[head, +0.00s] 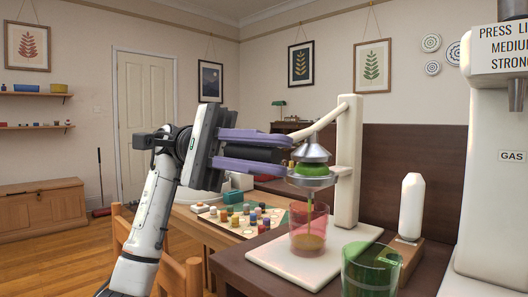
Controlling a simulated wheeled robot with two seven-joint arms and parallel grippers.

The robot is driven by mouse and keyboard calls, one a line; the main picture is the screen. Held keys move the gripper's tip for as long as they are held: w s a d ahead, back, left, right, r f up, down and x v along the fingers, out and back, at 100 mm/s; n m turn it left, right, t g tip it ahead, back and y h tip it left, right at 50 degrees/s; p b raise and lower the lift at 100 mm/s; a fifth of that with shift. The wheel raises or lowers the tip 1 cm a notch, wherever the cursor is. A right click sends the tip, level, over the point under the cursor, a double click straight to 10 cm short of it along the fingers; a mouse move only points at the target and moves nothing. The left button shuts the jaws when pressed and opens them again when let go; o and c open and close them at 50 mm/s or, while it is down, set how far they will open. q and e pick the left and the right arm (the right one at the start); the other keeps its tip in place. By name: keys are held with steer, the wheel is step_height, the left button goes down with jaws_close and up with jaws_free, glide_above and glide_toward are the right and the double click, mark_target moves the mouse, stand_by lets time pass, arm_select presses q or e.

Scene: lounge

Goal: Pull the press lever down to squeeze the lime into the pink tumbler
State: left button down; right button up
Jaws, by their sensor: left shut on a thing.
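The cream citrus press (346,160) stands on the dark counter at the right, on a pale base. Its lever (322,119) slopes down to the left from the column top. My left gripper (284,155) has its purple fingers closed above and below the lever's black grip (252,154). The silver cone (311,150) sits down on the green lime (312,169), which rests in the metal cup (312,181). A thin greenish stream falls from the cup into the pink tumbler (309,222) standing below; some juice shows low in it. My right gripper is out of view.
A green glass (371,270) stands at the counter's front, right of the tumbler. A white bottle-shaped object (411,206) and a large white dispenser (497,180) stand at the right. A table with several small colored pieces (246,217) lies behind my left arm.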

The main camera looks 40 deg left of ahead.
mark_target(224, 152)
arm_select(q)
steer(key=shift+w+d+f, duration=0.1)
steer(key=shift+w+f, duration=0.2)
steer(key=shift+f, duration=0.15)
steer(key=c, duration=1.6)
jaws_free()
steer(key=shift+w+f, duration=0.1)
steer(key=shift+c, duration=0.2)
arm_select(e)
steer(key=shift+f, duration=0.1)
